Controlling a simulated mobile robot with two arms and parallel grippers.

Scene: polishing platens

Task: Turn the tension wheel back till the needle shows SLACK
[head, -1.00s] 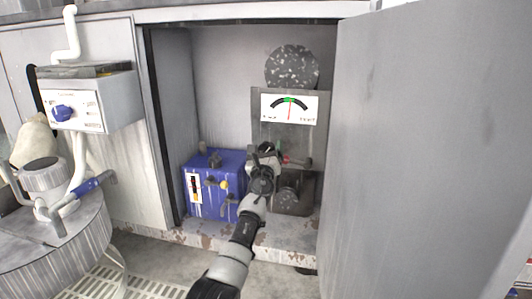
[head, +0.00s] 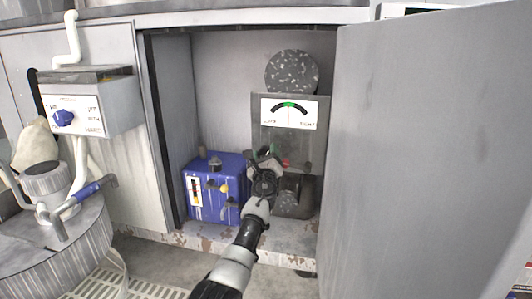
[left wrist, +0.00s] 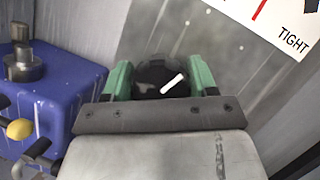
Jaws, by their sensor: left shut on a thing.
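The tension wheel (left wrist: 150,76) is a small black round knob with a white mark, on a grey upright panel. My left gripper (head: 265,158) is shut on it; in the left wrist view its green fingers stand either side of the knob. The white mark slants up to the right there. The gauge (head: 289,112) above has a dark arc, a green part at its top and a red needle. The needle stands about upright, near the middle, between the left label and TIGHT at the right. My right gripper is not in view.
A blue box (head: 214,188) with knobs stands close to the left of my gripper. A grey door (head: 430,150) stands open at the right. A dark speckled disc (head: 292,72) is above the gauge. A control box (head: 90,105) and a drum (head: 60,245) are at the left.

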